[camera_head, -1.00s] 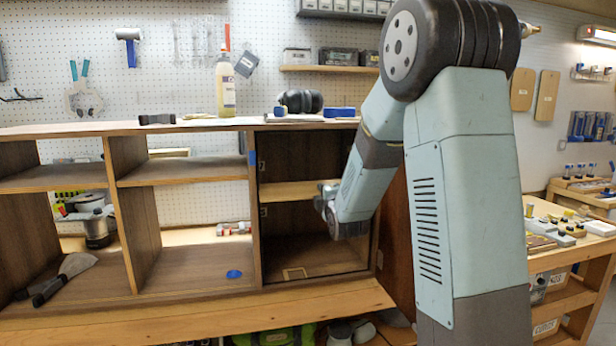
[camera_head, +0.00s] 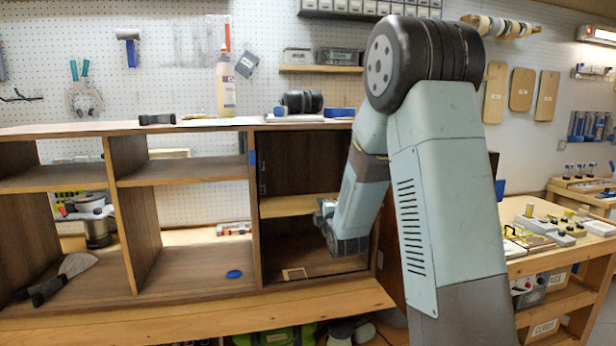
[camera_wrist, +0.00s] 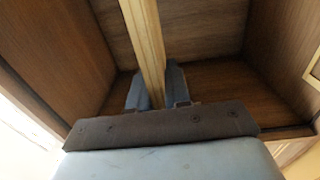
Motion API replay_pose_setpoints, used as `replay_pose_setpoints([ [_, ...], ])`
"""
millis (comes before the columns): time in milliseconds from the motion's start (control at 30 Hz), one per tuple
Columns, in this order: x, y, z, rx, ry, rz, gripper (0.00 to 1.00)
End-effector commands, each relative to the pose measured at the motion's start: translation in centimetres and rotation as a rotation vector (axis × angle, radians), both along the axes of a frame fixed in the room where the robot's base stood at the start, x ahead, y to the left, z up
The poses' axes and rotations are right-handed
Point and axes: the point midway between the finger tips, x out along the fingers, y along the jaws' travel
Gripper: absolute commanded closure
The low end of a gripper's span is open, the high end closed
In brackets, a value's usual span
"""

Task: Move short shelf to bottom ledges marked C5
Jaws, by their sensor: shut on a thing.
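The short shelf (camera_head: 288,206) is a light wood board held level inside the right-hand compartment of the cabinet (camera_head: 318,263), at about mid height or a little below. My gripper (camera_head: 323,211) is shut on its front edge near the right end. In the wrist view the shelf (camera_wrist: 143,35) runs away from me between the two blue-grey fingers (camera_wrist: 157,88). Small tags (camera_head: 262,166) show on the compartment's left wall, too small to read. I cannot make out the C5 mark or the bottom ledges. My forearm hides the compartment's right side.
A small light wood frame (camera_head: 294,273) lies on the compartment floor. The open bays to the left hold a trowel (camera_head: 75,265) and a blue disc (camera_head: 234,274). Earmuffs (camera_head: 302,102) and a bottle (camera_head: 225,85) stand on the cabinet top.

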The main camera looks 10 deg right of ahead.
Motion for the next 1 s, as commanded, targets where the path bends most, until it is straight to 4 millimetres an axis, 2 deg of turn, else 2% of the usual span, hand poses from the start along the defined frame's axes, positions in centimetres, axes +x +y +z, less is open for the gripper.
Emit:
replay_pose_setpoints([
  [567, 0.1, 0.0, -0.5, 0.000, -0.002, 0.000, 1.00],
  [1000, 1.5, 0.0, -0.5, 0.000, -0.002, 0.000, 1.00],
])
